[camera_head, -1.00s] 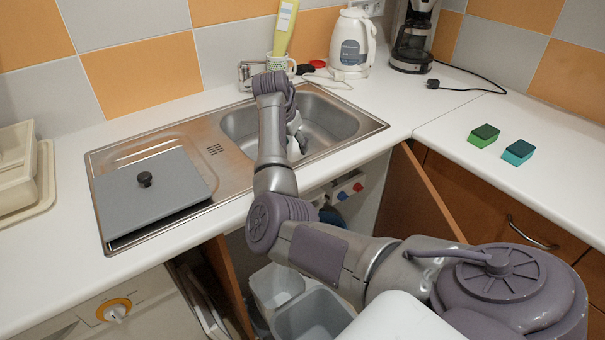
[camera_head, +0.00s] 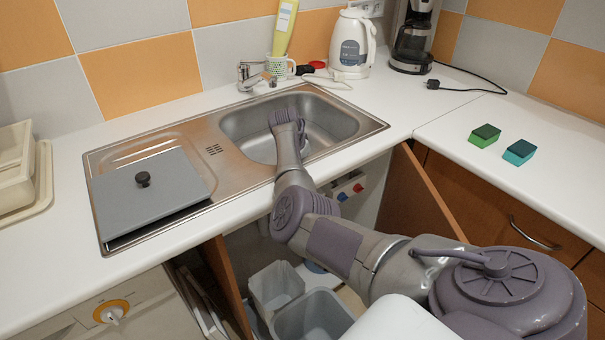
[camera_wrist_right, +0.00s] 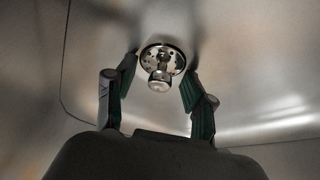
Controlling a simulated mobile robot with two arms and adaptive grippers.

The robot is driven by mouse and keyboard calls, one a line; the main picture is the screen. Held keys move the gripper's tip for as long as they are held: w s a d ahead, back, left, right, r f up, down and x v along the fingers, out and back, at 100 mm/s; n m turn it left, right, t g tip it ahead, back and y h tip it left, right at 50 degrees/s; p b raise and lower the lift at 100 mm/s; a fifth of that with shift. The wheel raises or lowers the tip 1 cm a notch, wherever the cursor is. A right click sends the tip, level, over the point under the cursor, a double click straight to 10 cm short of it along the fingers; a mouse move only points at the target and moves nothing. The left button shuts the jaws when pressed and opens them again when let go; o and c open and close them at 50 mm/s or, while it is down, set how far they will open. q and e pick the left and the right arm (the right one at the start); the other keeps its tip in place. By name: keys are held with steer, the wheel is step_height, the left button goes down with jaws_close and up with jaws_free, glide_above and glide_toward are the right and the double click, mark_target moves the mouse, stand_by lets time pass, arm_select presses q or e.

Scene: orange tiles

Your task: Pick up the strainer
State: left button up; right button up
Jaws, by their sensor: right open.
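The strainer (camera_wrist_right: 160,66) is a small round metal piece with holes and a knob, seen in the right wrist view at the bottom of the sink. My right gripper (camera_wrist_right: 158,88) is open, with its two fingers on either side of the strainer's knob. I cannot tell whether they touch it. My left gripper is not in view.
The faucet (camera_head: 250,76) stands at the sink's back edge. A grey board with a black knob (camera_head: 165,195) lies on the drainboard to the left. Two sponges (camera_head: 519,152) lie on the right counter. Open cabinet doors and bins (camera_head: 315,318) are below the sink.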

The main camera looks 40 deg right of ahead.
jaws_close()
step_height(320, 180, up, 10)
steer(key=shift+r, duration=0.1)
stand_by(0.6)
